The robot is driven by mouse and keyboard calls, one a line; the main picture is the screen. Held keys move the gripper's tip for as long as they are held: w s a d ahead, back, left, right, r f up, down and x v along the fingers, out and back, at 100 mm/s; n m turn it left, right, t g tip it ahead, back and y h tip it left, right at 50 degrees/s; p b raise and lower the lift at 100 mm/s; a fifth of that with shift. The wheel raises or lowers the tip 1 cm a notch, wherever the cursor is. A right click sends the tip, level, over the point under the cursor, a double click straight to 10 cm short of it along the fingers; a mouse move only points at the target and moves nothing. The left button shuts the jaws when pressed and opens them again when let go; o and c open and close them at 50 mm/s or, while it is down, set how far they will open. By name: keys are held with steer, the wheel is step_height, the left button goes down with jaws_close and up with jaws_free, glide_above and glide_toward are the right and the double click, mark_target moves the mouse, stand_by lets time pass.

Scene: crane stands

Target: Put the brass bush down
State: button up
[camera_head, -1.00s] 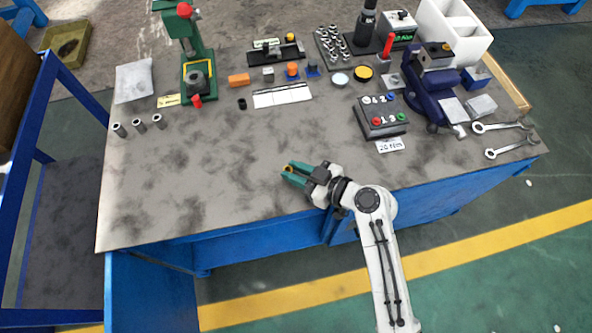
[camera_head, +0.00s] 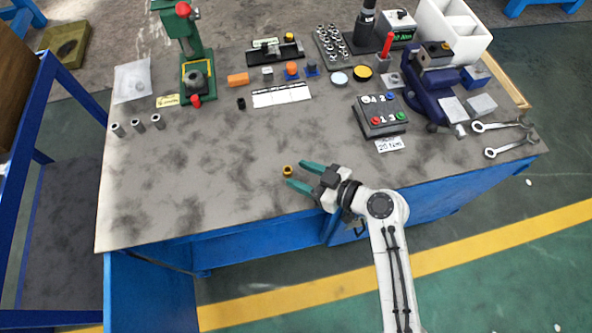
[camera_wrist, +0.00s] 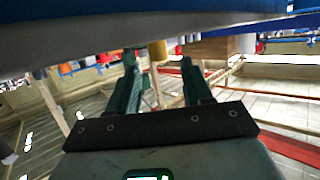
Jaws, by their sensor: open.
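The small brass bush (camera_head: 287,171) stands on the bare grey bench top (camera_head: 215,190), near its front edge. My gripper (camera_head: 297,173) is open just to the right of it, low over the bench, with its green fingers spread. The bush is at the mouth of the fingers, and I see no finger touching it. In the wrist view the bench is at the top of the picture, and the yellowish bush (camera_wrist: 158,50) shows between the tips of my open gripper (camera_wrist: 158,62).
A green press (camera_head: 190,50), a button box (camera_head: 380,115), a blue vise (camera_head: 428,90) and wrenches (camera_head: 505,138) occupy the back and right. The bench around the bush is clear.

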steer(key=b+v, duration=0.1)
steer(key=v, duration=0.8)
steer(key=shift+s+d+r, duration=0.15)
steer(key=shift+s+d, duration=0.05)
steer(key=shift+d, duration=0.1)
steer(key=s+d+f+m+g+h, duration=0.3)
steer(key=s+d+f+m+h, duration=0.3)
steer(key=s+d, duration=0.25)
steer(key=s+d+m+g+h, duration=0.3)
steer(key=s+d+m+h, duration=0.3)
steer(key=s+d, duration=0.4)
steer(key=shift+s+d+m+h, duration=0.35)
steer(key=shift+s+h, duration=0.15)
steer(key=shift+s, duration=0.4)
steer(key=shift+r, duration=0.15)
stand_by(0.3)
